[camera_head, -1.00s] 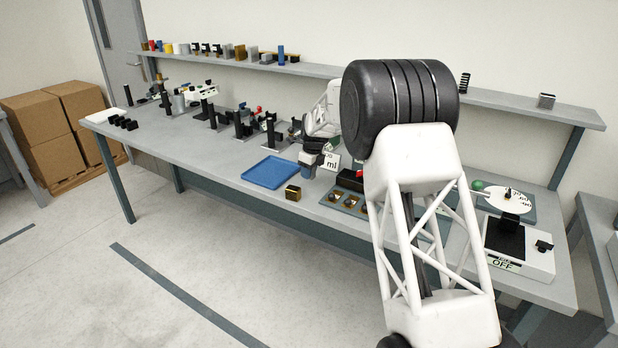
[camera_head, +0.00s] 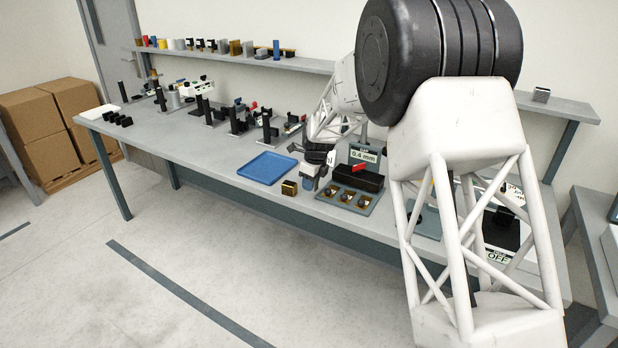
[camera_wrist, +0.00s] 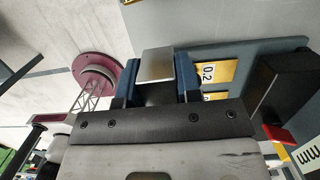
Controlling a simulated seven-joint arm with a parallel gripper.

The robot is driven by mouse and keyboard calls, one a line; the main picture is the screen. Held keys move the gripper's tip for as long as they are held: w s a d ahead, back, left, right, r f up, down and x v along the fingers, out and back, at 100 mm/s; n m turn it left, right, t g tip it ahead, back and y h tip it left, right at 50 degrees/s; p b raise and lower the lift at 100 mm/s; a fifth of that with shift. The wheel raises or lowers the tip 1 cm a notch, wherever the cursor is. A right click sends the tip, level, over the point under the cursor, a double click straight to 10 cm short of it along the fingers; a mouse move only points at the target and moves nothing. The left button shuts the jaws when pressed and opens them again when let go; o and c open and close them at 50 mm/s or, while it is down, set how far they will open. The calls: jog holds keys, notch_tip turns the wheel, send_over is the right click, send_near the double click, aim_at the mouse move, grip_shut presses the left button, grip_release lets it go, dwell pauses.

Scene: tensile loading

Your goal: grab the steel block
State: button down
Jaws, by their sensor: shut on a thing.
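The steel block (camera_wrist: 156,66) is a smooth, light grey, flat-faced piece in the wrist view. It sits between the two blue fingers of my gripper (camera_wrist: 157,82), which are shut on it from both sides. Its lower part is hidden behind the dark gripper body. In the head view my gripper (camera_head: 312,178) is small, over the front of the bench just left of a grey-green tray. I cannot clearly make out the block there, nor how high it is held.
The grey-green tray (camera_head: 323,194) has several compartments, with a black block and a "0.4 mm" sign (camera_head: 363,155) behind. A brass-and-black block (camera_head: 289,188) stands at the bench's front edge. A blue tray (camera_head: 267,165) lies left. Black fixtures stand further left.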

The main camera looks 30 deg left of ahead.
jog(key=shift+s+d+r, duration=0.15)
jog(key=shift+s+d, duration=0.55)
jog(key=shift+s, duration=0.1)
jog(key=shift+s+d+r, duration=0.1)
jog(key=shift+s+d, duration=0.55)
jog(key=shift+s, duration=0.15)
